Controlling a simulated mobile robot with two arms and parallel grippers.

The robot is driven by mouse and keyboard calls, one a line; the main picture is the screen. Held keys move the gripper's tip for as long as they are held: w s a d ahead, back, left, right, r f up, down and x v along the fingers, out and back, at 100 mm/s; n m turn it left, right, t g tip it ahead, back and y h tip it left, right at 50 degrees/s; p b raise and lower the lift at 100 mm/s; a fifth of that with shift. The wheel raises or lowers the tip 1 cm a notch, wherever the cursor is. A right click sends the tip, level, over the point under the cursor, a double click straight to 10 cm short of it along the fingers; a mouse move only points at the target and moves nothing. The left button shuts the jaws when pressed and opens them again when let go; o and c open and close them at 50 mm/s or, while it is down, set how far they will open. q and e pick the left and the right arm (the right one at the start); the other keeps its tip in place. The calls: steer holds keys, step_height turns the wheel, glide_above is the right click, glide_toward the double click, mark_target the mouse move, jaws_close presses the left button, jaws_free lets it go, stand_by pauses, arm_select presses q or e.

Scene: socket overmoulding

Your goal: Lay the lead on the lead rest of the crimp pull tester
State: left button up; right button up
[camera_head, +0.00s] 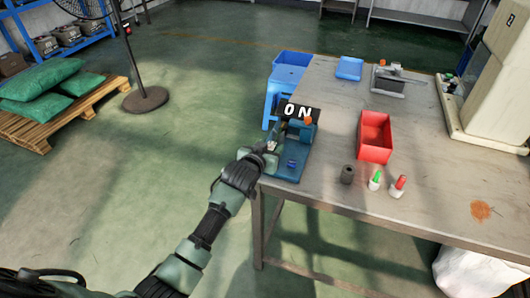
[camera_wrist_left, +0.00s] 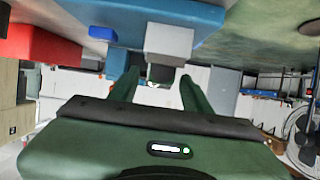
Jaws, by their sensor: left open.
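The blue crimp pull tester (camera_head: 289,168) stands at the table's near left corner, with a black display (camera_head: 299,111) reading "0 N" and an orange knob. My left gripper (camera_head: 272,143) is at the tester's left side, close to its upper part; I cannot tell if it touches. In the left wrist view its two green fingers (camera_wrist_left: 158,92) are apart. A grey block (camera_wrist_left: 168,42) and a darker part of the tester lie beyond and between the fingertips. The blue base (camera_wrist_left: 140,14) fills the top there. I cannot make out the lead or the lead rest. My right gripper is not in view.
A blue tray (camera_head: 349,68), a grey device (camera_head: 388,82) and a large beige machine (camera_head: 491,80) are farther back.

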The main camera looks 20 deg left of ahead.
arm_select(q)
steer(key=v, duration=1.2)
steer(key=s+f+g, duration=0.2)
steer(key=s+f, duration=0.3)
steer(key=f, duration=0.7)
steer(key=s+f+m+g, duration=0.1)
steer(key=s+f+g, duration=0.3)
steer(key=f, duration=0.9)
steer(key=s+f+g, duration=0.1)
steer(key=s+f, duration=0.5)
steer(key=f, duration=0.6)
steer(key=s+a+f+g, duration=0.1)
steer(key=s+f+g, duration=0.1)
steer(key=s+f, duration=0.4)
steer(key=s+a+f+g, duration=0.1)
steer(key=s+f, duration=0.4)
steer(key=s, duration=1.2)
steer(key=s+a+f+m+g, duration=0.1)
steer(key=s+f+g, duration=0.1)
steer(key=s+f, duration=0.4)
steer(key=s, duration=0.5)
steer(key=shift+f+g, duration=0.3)
